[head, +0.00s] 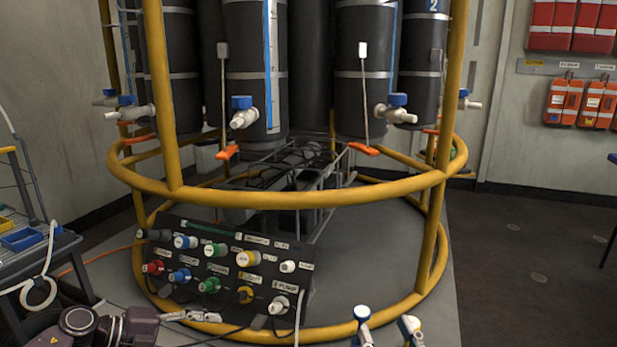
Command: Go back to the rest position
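My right gripper (386,328) shows at the bottom edge, right of centre. Its two pale fingertips stand apart with nothing visible between them, and the rest of it is cut off by the frame. My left arm comes in at the bottom left with dark joints. My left gripper (191,316) shows small at its end, in front of the control panel (225,270), and its finger gap is not clear. I see nothing held in either gripper.
A yellow tubular frame (285,197) surrounds dark cylinders (255,65) with blue-capped valves (243,112). A cart with blue trays (22,239) stands at the left. Orange packs (564,102) hang on the right wall. The floor at the right (530,250) is mostly clear.

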